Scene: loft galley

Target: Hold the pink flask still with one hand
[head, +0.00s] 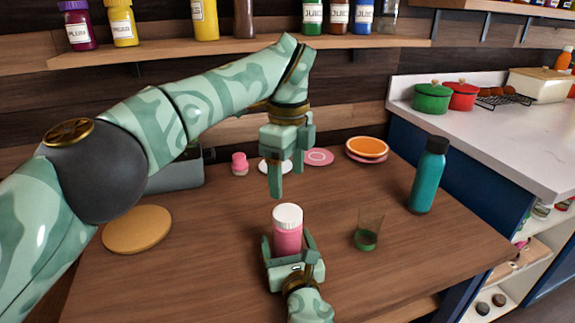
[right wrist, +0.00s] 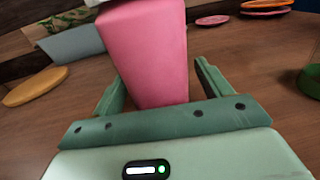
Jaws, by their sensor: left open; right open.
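The pink flask (head: 288,236) with a white lid stands upright on the wooden table. My right gripper (head: 287,244) is low at the table with its open fingers on either side of the flask. In the right wrist view the pink flask (right wrist: 150,50) stands between the spread fingers of my right gripper (right wrist: 158,88), with a gap visible at the right finger. My left gripper (head: 286,180) is open and empty, pointing down above and behind the flask.
A glass with green liquid (head: 367,232) stands right of the flask, and a teal bottle (head: 428,178) farther right. A round wooden board (head: 137,229) lies at left. Plates (head: 367,148) and a small pink jar (head: 240,164) are at the back. The table's front right is clear.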

